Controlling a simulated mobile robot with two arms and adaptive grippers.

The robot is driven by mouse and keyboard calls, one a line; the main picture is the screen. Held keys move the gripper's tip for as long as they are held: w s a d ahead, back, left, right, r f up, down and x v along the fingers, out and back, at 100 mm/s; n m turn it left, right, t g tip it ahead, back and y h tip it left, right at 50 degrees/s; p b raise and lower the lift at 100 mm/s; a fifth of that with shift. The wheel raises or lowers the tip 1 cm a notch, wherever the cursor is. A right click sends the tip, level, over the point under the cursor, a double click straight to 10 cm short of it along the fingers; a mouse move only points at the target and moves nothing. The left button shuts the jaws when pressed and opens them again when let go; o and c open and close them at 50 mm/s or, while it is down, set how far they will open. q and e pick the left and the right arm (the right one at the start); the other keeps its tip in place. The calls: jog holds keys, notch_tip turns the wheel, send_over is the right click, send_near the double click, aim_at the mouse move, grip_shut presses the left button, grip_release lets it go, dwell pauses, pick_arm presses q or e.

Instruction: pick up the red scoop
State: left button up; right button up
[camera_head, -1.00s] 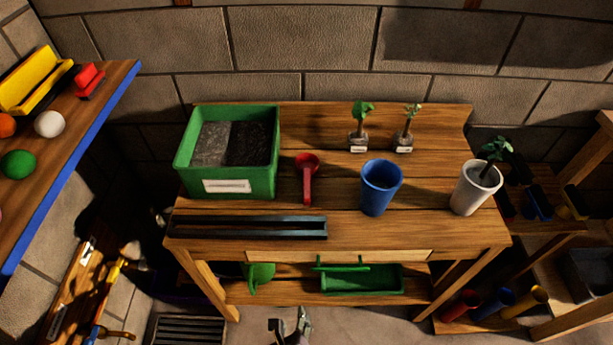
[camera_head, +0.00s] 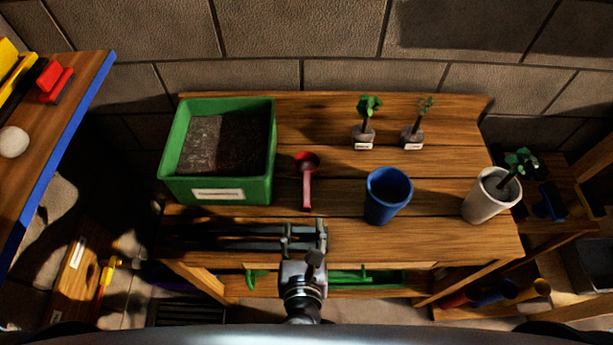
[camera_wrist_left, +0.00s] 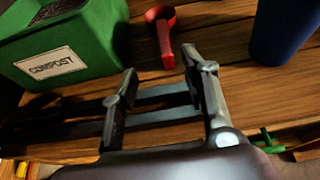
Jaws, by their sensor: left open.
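The red scoop (camera_head: 307,178) lies on the wooden bench between the green compost box and the blue cup, its handle toward me. It also shows in the left wrist view (camera_wrist_left: 163,35), beyond the fingertips. My left gripper (camera_head: 304,228) is open and empty at the bench's front edge, just short of the scoop's handle and apart from it. My right gripper is not in view.
The green compost box (camera_head: 172,171) stands left of the scoop and the blue cup (camera_head: 388,197) right of it. Two seedlings (camera_head: 364,135) stand behind, and a white pot (camera_head: 487,200) at the right.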

pick_arm(q)
send_near(306, 188)
jog(key=shift+w+a+f+p, duration=0.25)
jog(key=shift+w+f+p, duration=0.05)
jog(key=shift+w, duration=0.15)
jog(key=x, duration=0.4)
jog(key=shift+f, duration=0.1)
jog(key=shift+w, duration=0.25)
jog(key=x, duration=0.2)
jog(key=p+x, duration=0.1)
jog(key=shift+w+d, duration=0.3)
jog(key=shift+w, duration=0.05)
jog(key=shift+w+f, duration=0.2)
jog(key=shift+w, duration=0.25)
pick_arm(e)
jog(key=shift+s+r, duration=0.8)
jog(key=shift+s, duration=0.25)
pick_arm(q)
jog(key=shift+c, duration=0.6)
grip_shut()
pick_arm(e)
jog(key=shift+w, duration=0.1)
